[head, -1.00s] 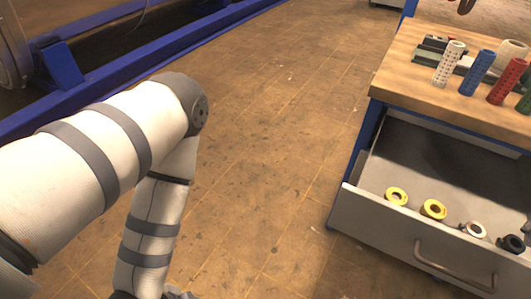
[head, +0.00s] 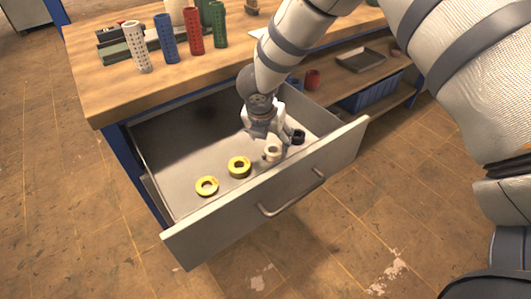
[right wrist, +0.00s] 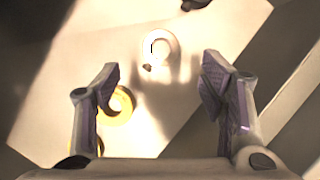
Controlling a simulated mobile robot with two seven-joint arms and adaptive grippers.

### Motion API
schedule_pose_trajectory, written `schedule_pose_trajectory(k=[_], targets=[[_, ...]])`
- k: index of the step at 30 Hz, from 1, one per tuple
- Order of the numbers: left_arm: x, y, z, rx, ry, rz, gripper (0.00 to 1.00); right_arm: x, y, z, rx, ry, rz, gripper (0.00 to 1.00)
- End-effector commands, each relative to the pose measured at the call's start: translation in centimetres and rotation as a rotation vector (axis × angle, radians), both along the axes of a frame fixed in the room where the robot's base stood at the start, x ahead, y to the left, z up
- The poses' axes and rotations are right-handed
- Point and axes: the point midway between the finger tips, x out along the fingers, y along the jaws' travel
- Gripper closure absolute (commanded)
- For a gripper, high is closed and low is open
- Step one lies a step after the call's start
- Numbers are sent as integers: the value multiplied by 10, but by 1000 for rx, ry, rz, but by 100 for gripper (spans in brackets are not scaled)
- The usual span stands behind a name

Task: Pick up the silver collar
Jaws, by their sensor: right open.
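The silver collar (head: 272,153) is a small pale ring lying on the floor of the open drawer, near its front wall. In the right wrist view the collar (right wrist: 160,46) lies ahead of the fingers, roughly centred between them. My right gripper (head: 268,137) reaches down into the drawer just above and behind the collar. It is open and empty, with its fingers (right wrist: 161,78) wide apart on both sides of the view. The collar does not appear gripped. My left gripper is out of view.
Two yellow rings (head: 239,167) (head: 207,186) lie left of the collar, and a black ring (head: 298,137) lies right of it. The drawer front (head: 300,185) has a handle. Perforated cylinders, including a blue one (head: 166,38), stand on the wooden bench top (head: 95,75) above.

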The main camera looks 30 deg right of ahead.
Motion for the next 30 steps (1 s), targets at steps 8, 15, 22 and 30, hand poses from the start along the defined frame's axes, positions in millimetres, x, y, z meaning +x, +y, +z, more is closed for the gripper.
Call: schedule_pose_trajectory(k=[8,15,22,30], targets=[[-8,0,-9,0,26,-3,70,10,-15,-43,-1,5,0,35],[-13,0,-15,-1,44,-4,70,18,-25,-71,1,1,1,35],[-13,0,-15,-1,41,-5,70,19,-25,-69,0,-1,1,47],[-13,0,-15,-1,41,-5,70,19,-25,-69,0,-1,1,95]])
